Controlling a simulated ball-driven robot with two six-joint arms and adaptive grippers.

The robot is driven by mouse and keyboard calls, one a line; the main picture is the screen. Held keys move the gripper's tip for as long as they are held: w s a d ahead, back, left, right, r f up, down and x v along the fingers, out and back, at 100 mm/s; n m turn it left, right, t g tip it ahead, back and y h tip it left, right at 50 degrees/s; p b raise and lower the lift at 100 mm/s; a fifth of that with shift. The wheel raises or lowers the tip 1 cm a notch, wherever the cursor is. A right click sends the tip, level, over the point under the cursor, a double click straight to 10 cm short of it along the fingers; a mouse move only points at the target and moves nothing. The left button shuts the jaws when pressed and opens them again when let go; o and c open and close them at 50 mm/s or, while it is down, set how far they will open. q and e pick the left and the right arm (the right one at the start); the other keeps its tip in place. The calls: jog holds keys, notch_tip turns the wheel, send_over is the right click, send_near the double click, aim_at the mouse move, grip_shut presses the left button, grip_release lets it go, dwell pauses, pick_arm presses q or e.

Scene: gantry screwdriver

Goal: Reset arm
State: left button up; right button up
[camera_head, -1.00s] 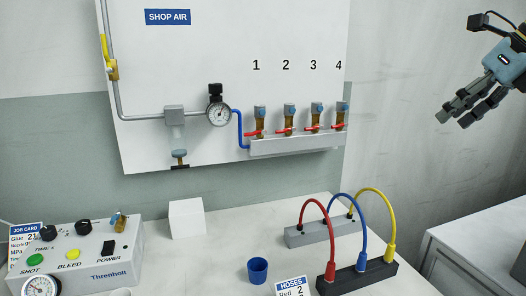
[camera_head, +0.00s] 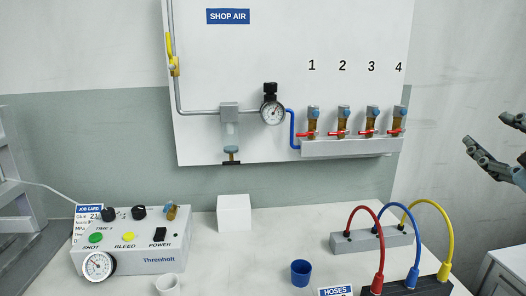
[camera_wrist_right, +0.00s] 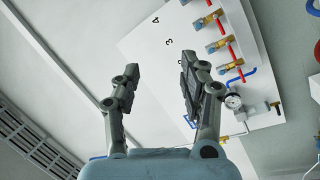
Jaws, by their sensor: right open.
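My right gripper (camera_head: 490,140) is at the right edge of the head view, raised in the air to the right of the wall panel. Its fingers are spread and empty. In the right wrist view its two fingers (camera_wrist_right: 158,85) stand apart with nothing between them, and the panel (camera_wrist_right: 150,45) with its valves lies beyond them. My left gripper is not in the head view.
The white panel (camera_head: 290,60) carries a gauge (camera_head: 272,112) and several red-handled valves. On the bench are a control box (camera_head: 130,245), white block (camera_head: 234,214), white cup (camera_head: 168,284), blue cup (camera_head: 301,273) and hose blocks (camera_head: 372,239) joined by red, blue and yellow hoses.

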jog(key=s+f+m+g+h, duration=0.1)
jog(key=s+f+m+g, duration=0.35)
jog(key=f, duration=0.45)
jog(key=s+f+m+g, duration=0.3)
jog(key=s+f+g, duration=0.25)
jog(key=f, duration=0.25)
jog(key=s+a+f+m+g+y, duration=0.1)
jog(key=s+a+f+g+y, duration=0.2)
jog(key=s, duration=0.4)
jog(key=s+a+f+g, duration=0.3)
jog(key=s+a+f, duration=0.15)
jog(key=s, duration=0.25)
notch_tip(320, 180, down, 27)
jog(key=s+d+g, duration=0.1)
jog(key=s+d, duration=0.2)
jog(key=s+f+g, duration=0.1)
jog(key=s+f, duration=1.5)
jog(key=s, duration=0.2)
jog(key=shift+d+m+g, duration=0.3)
jog(key=shift+d+m, duration=0.05)
jog(key=shift+d, duration=0.1)
